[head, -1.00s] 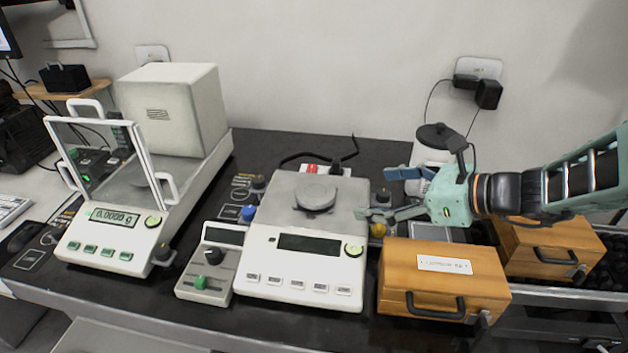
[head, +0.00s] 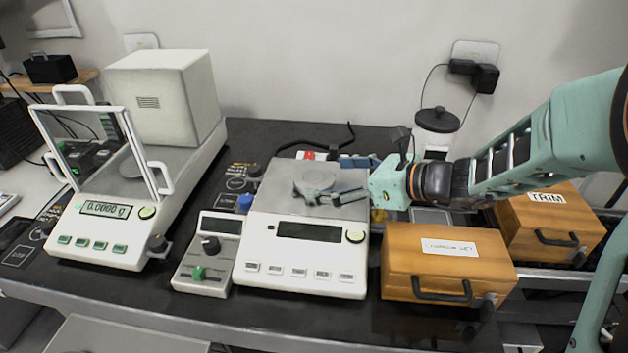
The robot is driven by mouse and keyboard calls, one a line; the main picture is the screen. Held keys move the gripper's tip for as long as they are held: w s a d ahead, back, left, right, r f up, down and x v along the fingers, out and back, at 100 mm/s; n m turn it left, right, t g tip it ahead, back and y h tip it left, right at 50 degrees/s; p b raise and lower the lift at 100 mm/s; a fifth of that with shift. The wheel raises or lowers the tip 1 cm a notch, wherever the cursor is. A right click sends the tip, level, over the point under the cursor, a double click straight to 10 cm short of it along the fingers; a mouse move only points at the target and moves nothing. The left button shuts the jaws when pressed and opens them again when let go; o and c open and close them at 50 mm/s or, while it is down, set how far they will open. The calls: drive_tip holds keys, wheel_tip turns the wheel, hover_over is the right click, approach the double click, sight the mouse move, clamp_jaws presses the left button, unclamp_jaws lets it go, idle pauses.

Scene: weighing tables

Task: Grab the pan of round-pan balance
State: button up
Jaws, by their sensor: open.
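My gripper (head: 325,178) reaches in from the right and is open. One finger lies low across the front right of the pan in the picture. The other finger is farther back, behind the pan's right side. I cannot tell whether either finger touches the pan.
A balance with a glass draft shield (head: 110,235) stands at the left. A small control box (head: 206,255) is beside the round-pan balance. Wooden cases (head: 440,262) stand at the right below my arm. A white jar with a dark lid (head: 437,128) is behind.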

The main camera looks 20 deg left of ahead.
drive_tip(key=shift+x, duration=1.1)
drive_tip(key=c, duration=1.3)
drive_tip(key=shift+r, duration=0.15)
